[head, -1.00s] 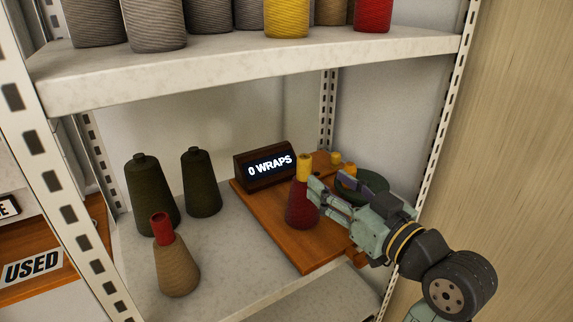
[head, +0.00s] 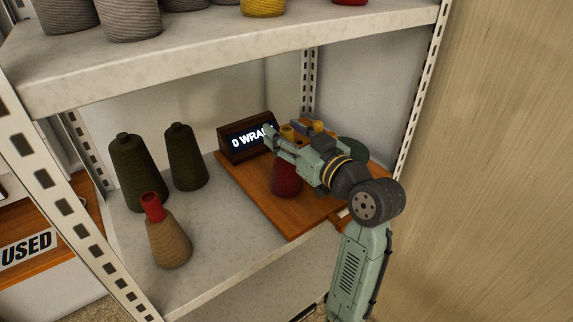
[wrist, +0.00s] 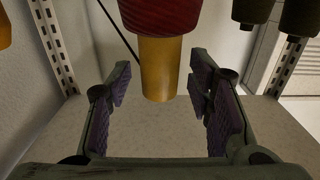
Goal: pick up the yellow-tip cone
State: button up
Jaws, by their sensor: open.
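The yellow-tip cone (head: 286,183) has a dark red wound body and a yellow top. It stands upright on a wooden board (head: 250,194) on the shelf. My gripper (head: 288,136) is at the height of the cone's yellow top, and my arm hides part of the cone. In the wrist view the picture is upside down, and the yellow tip (wrist: 161,70) points downward between the two spread fingers of my gripper (wrist: 160,84). A gap shows on each side of the tip. The gripper is open and holds nothing.
A sign reading "0 WRAPS" (head: 232,143), partly covered, stands behind the cone. Two dark green cones (head: 137,175) (head: 186,158) and a tan cone with a red tip (head: 168,240) stand left. A green ring-like object (head: 352,150) is behind my arm. The upper shelf (head: 200,62) hangs above.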

jog(key=shift+c, duration=0.3)
grip_shut()
dwell(0.4)
dwell(0.4)
